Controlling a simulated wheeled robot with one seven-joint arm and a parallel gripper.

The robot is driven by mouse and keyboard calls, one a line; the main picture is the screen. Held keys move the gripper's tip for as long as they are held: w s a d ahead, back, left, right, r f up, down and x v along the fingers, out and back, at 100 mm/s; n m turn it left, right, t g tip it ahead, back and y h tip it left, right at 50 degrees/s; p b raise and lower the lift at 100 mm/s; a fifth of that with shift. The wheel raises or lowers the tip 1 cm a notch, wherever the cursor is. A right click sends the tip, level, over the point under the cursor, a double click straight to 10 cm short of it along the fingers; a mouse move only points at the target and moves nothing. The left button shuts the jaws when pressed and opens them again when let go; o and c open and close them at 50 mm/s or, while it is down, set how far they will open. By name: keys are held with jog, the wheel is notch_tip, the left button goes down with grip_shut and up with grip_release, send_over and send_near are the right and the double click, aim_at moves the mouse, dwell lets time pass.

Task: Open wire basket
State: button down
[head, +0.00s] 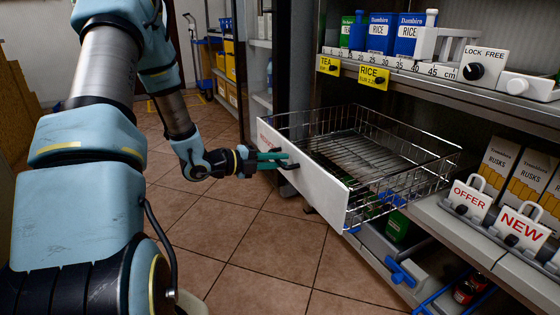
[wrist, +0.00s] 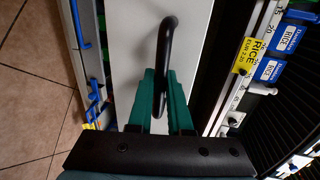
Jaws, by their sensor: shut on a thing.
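The wire basket (head: 385,153) is a pull-out drawer of bare metal wire with a white front panel (head: 318,190). It stands out from the shelf unit into the aisle, and its wire floor looks empty. A dark bar handle (head: 292,164) is fixed on the front panel; it also shows in the wrist view as a black bent handle (wrist: 164,50). My gripper (head: 284,160) has green fingers and is shut on this handle. In the wrist view the fingers (wrist: 162,95) lie on both sides of the handle, over the white panel.
A shelf above the basket holds rice boxes (head: 420,38) and price tags. Rusks boxes (head: 497,168) with OFFER and NEW signs stand on the right shelf. Blue-handled items (head: 405,272) lie low beneath the basket. The tiled floor (head: 240,245) in front is clear.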

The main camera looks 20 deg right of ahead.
jog(key=c, duration=0.9)
grip_release()
jog(key=shift+o, duration=0.2)
jog(key=p+v, duration=0.2)
jog(key=v, duration=0.8)
jog(key=shift+a, duration=0.35)
jog(key=shift+r, duration=0.1)
